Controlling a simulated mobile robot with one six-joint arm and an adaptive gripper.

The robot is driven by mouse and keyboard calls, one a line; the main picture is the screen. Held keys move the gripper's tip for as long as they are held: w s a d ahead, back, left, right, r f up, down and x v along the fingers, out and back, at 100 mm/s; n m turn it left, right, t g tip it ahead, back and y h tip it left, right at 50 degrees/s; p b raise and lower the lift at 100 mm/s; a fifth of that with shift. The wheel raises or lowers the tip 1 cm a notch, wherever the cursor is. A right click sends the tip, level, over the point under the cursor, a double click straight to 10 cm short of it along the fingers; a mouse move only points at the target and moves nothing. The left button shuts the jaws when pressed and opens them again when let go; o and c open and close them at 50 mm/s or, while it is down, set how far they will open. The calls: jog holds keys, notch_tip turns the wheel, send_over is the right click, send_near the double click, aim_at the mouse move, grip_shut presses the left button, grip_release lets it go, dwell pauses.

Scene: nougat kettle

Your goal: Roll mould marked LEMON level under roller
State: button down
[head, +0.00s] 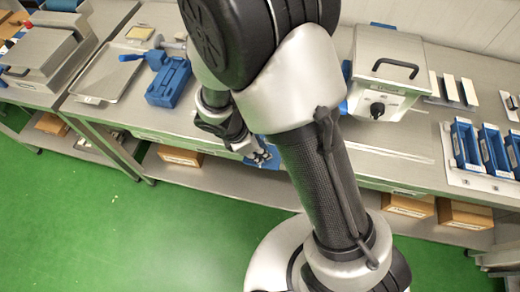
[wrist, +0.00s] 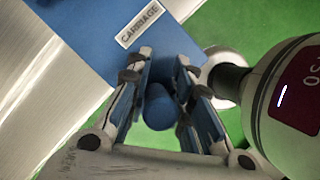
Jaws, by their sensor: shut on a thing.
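My gripper (wrist: 168,82) is shut on a blue round handle (wrist: 158,108) at the edge of a blue plate labelled CARRIAGE (wrist: 100,28). In the head view my gripper (head: 262,156) is at the front edge of the bench, partly behind my own arm, with a bit of blue beside it. Several blue moulds (head: 465,143) stand at the right end of the bench. No LEMON marking can be read on them. No roller can be made out; my arm hides the middle of the bench.
A steel box with a black handle (head: 388,62) stands on the bench, right of my arm. A blue fixture (head: 168,82) and a metal tray (head: 108,74) are to the left. Cartons (head: 180,155) lie on the lower shelf. Green floor (head: 130,235) in front is clear.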

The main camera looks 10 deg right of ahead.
jog(key=shift+w+a, duration=0.2)
jog(key=shift+a, duration=0.4)
jog(key=c, duration=1.4)
grip_release()
jog(key=v, duration=1.2)
jog(key=shift+d+r, duration=0.1)
